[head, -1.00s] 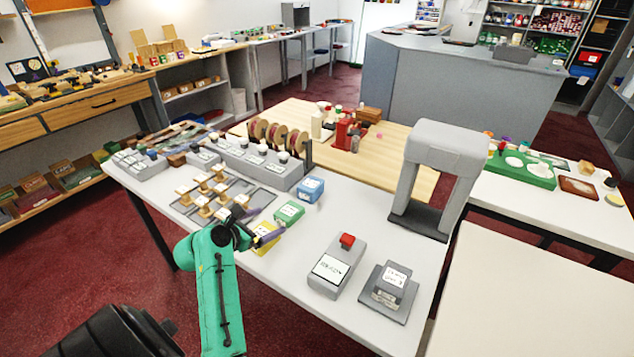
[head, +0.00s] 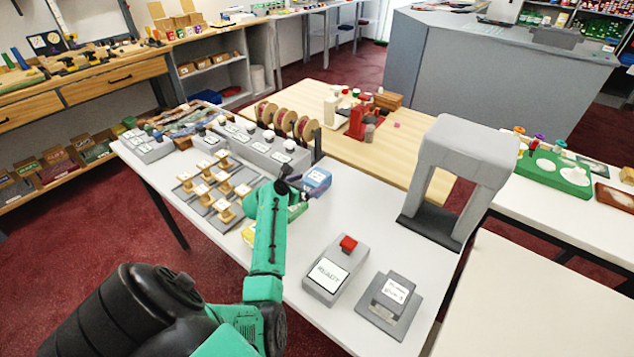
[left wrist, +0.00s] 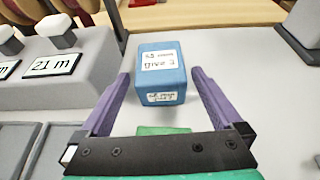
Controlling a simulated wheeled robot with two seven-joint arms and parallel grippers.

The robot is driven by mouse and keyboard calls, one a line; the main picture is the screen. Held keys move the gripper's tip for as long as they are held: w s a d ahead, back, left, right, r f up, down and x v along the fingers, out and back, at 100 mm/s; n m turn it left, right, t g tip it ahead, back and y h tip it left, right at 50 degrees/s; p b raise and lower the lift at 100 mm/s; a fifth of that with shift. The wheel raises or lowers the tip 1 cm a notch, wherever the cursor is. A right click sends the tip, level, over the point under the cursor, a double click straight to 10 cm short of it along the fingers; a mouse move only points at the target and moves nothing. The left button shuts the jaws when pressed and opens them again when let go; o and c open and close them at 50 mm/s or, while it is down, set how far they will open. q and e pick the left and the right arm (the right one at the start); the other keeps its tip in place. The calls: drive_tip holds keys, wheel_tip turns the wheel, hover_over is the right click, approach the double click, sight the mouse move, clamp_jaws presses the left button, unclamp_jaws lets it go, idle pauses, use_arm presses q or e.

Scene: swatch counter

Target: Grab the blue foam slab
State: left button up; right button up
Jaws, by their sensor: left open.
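The blue foam slab (head: 316,181) is a small blue block with white labels on its top and front. It stands on the white table in the head view, just beyond the left gripper. In the left wrist view the blue slab (left wrist: 162,74) sits between and slightly ahead of the two purple fingers. My left gripper (head: 303,188) is open, and its fingers (left wrist: 160,78) do not touch the slab. A green slab (head: 297,210) and a yellow slab (head: 248,234) are partly hidden by my left arm. My right gripper is not in view.
A grey box with white knobs (head: 257,150) stands left of the slab. A tray of wooden pieces (head: 218,190) lies nearer. A grey arch (head: 455,175), a red-button box (head: 335,268) and a grey scale-like block (head: 390,302) stand to the right. Table surface right of the slab is clear.

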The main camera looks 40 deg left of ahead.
use_arm(q)
drive_tip(key=shift+x, duration=0.95)
drive_tip(key=shift+s, duration=0.1)
drive_tip(key=c, duration=1.2)
drive_tip(key=shift+o, duration=0.2)
